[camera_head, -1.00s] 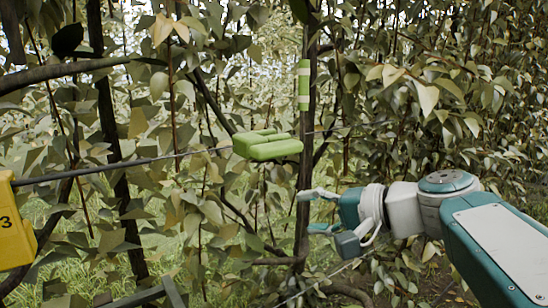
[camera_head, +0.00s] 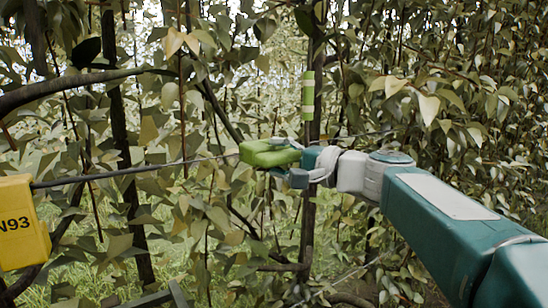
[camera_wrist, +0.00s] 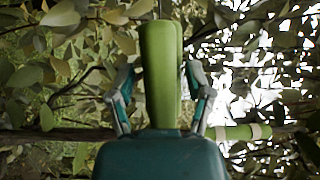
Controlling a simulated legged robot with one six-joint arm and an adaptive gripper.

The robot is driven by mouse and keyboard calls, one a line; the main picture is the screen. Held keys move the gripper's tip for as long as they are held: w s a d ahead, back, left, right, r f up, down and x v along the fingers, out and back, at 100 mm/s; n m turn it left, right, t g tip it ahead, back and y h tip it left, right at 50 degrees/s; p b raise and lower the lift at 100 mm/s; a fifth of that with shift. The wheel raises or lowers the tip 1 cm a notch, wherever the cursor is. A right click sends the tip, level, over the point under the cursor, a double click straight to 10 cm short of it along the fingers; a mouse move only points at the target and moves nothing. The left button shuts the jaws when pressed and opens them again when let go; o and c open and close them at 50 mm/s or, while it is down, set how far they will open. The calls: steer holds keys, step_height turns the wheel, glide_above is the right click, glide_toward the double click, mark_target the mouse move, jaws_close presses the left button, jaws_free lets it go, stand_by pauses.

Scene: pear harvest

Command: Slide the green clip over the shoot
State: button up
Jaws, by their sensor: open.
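The green clip (camera_head: 262,153) sits at the trellis wire in the middle of the head view. It also shows large and upright in the centre of the wrist view (camera_wrist: 160,75). My gripper (camera_head: 280,156) has its fingers at the clip's right end. In the wrist view my gripper (camera_wrist: 160,92) is open, with one finger on each side of the clip; contact is not clear.
The wire (camera_head: 130,173) runs from a yellow tag (camera_head: 20,222) at left to the clip. A dark trunk (camera_head: 307,220) stands behind my gripper. A thick branch (camera_head: 80,78) crosses the upper left. Dense leaves fill the background.

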steer(key=shift+w+a, duration=0.3)
steer(key=shift+a, duration=0.1)
jaws_close()
steer(key=w+d, duration=0.4)
steer(key=d, duration=0.2)
steer(key=shift+w+d+f, duration=0.15)
steer(key=shift+w+d, duration=0.05)
jaws_free()
steer(key=shift+d, duration=0.1)
steer(key=shift+d, duration=0.1)
